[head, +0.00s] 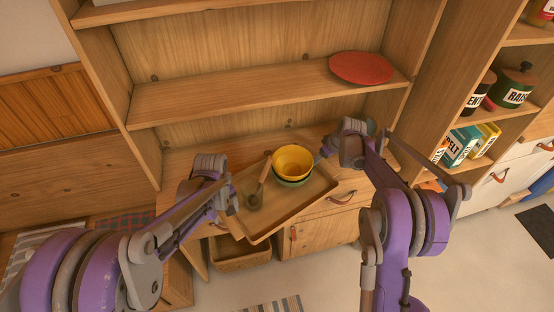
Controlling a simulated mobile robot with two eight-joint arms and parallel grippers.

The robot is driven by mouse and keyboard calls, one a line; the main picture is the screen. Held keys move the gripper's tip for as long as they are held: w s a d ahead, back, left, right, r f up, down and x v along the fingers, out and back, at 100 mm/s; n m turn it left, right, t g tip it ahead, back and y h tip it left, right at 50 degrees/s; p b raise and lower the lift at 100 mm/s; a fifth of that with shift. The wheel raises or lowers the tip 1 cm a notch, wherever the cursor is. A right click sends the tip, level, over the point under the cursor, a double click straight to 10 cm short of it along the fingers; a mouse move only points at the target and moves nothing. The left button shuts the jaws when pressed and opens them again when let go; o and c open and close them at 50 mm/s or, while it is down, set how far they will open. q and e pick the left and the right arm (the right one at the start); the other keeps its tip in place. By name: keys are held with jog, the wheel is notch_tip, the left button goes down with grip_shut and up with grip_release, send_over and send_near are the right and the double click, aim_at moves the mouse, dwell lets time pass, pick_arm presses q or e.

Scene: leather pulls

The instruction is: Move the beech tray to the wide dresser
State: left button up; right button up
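The beech tray (289,220) is a shallow wooden tray between my two grippers, in front of the wooden dresser (315,236) and overlapping its front edge in the view. It carries a yellow bowl (293,160) stacked in a green bowl (292,182), and a small glass-like cup (253,201) with a wooden utensil (265,169). My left gripper (231,200) is at the tray's left end and seems shut on its rim. My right gripper (321,158) is at the right end and seems shut on the rim there; its fingertips are partly hidden.
A red round plate (361,67) lies on the hutch shelf (240,92) above. A low wooden box or open drawer (240,257) is below the tray. Shelves at right hold jars (514,88) and cartons (462,146). A striped mat (275,305) lies on the floor in front.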

pick_arm(q)
notch_tip(320, 180, up, 11)
pick_arm(e)
jog(key=v, duration=1.2)
pick_arm(q)
jog(key=shift+s, duration=0.1)
pick_arm(e)
jog(key=s+a+r+m+h, duration=0.1)
jog(key=s+r+m, duration=0.15)
jog(key=s, duration=0.75)
jog(key=s+a+r+m, duration=0.1)
jog(key=s+r, duration=0.2)
jog(key=s, duration=0.7)
pick_arm(q)
jog(key=s+a+f+m+t, duration=0.1)
jog(key=s+m+t, duration=0.4)
jog(key=s, duration=1.3)
jog(key=shift+s+a+f+m, duration=0.2)
jog(key=shift+a+m, duration=0.25)
jog(key=shift+m, duration=0.65)
pick_arm(e)
jog(key=s+f+m, duration=0.2)
jog(key=s+f, duration=0.1)
jog(key=s, duration=0.5)
jog(key=s+f+m+t+h, duration=0.1)
jog(key=s+f, duration=0.2)
jog(key=s, duration=0.6)
jog(key=shift+d+m+t+h, duration=0.3)
jog(key=shift+d+m, duration=0.05)
jog(key=shift+d, duration=0.1)
